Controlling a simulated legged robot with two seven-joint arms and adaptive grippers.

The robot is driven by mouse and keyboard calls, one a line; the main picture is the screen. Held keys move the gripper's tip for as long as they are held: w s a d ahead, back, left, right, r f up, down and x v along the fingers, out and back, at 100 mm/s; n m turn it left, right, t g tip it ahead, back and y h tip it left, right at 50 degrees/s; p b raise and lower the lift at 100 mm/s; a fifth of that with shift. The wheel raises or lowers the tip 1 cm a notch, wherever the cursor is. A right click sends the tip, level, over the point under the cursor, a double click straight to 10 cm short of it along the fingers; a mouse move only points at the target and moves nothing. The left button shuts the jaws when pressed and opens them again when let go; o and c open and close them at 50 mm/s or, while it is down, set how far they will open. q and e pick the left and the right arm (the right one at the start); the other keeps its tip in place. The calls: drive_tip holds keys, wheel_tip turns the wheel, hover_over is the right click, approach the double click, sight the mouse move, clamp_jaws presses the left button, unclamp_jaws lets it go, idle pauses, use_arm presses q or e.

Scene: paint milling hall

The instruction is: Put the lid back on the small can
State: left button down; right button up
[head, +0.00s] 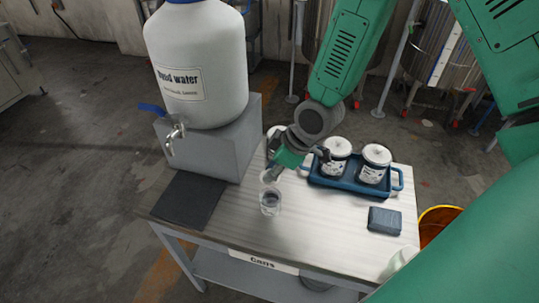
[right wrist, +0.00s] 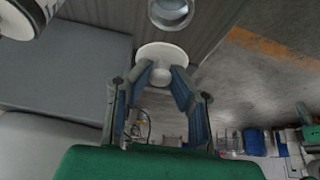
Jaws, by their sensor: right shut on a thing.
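My right gripper (head: 272,175) is shut on a white round lid (right wrist: 162,52) with a knob. The lid shows only in part below the gripper in the head view (head: 266,178). A small, open, glass-like vessel (head: 270,203) stands upright on the table just in front of the lid. It also shows in the right wrist view (right wrist: 171,12), beyond the lid and apart from it. A can (head: 275,132) stands partly hidden behind my right gripper. Two white lidded cans (head: 335,160) (head: 373,165) stand in a blue tray. My left gripper is not in view.
A large white water tank (head: 195,65) with a tap stands on a grey block (head: 225,140) at the left. A dark mat (head: 188,200) lies before it. A dark blue-grey block (head: 385,221) lies at the right. The front middle of the table (head: 320,235) is clear.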

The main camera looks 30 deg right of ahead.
sight(271, 184)
drive_tip(key=shift+s+d+f, duration=0.15)
drive_tip(key=shift+f, duration=0.15)
drive_tip(key=f+b, duration=0.4)
drive_tip(key=shift+a, duration=0.25)
drive_tip(key=shift+d+f+b, duration=0.2)
drive_tip(key=shift+f+b, duration=0.45)
drive_tip(key=shift+f, duration=0.45)
drive_tip(key=shift+a, duration=0.15)
drive_tip(key=shift+r+p, duration=0.15)
drive_tip(key=shift+p, duration=0.25)
drive_tip(key=shift+f, duration=0.2)
idle(0.6)
idle(0.5)
idle(0.4)
